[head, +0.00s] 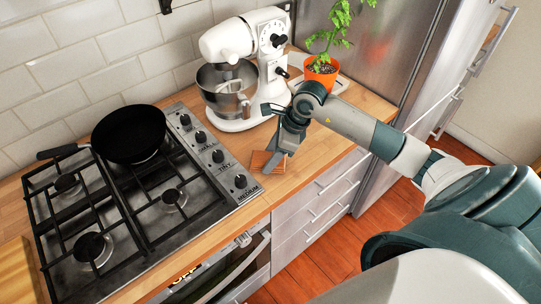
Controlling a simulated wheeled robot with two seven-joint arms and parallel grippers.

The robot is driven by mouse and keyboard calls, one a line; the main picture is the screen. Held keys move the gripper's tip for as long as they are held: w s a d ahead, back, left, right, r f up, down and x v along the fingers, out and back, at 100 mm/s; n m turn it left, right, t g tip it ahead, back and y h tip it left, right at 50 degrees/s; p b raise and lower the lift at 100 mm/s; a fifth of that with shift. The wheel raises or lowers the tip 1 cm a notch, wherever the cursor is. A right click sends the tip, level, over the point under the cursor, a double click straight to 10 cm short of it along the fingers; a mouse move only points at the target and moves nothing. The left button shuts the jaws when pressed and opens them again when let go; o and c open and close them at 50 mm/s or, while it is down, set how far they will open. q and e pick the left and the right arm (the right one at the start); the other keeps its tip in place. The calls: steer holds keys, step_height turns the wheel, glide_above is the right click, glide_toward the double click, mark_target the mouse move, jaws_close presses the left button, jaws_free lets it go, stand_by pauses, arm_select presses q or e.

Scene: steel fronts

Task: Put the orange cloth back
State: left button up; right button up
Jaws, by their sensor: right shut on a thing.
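The orange cloth (262,161) shows as a small orange-brown piece at the front of the wooden counter, between the stove and the stand mixer. My right gripper (274,161) reaches over the counter from the right and points down at the cloth. It is shut on the cloth, and its fingers hide part of it. I cannot tell whether the cloth touches the counter. My left gripper is not in view.
A gas stove (215,207) with a black pan (130,133) lies to the left. A white stand mixer (236,42) with a steel bowl (225,88) stands behind the gripper. A potted plant (320,72) stands near the steel fridge (392,35). Drawers (318,200) lie below the counter's front edge.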

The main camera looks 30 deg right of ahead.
steer(key=o, duration=1)
steer(key=shift+r+p, duration=0.2)
steer(key=shift+p, duration=0.15)
steer(key=shift+d+r+b, duration=0.15)
steer(key=shift+b, duration=0.15)
steer(key=shift+b+v, duration=1.7)
steer(key=shift+v, duration=4.05)
steer(key=shift+s, duration=0.15)
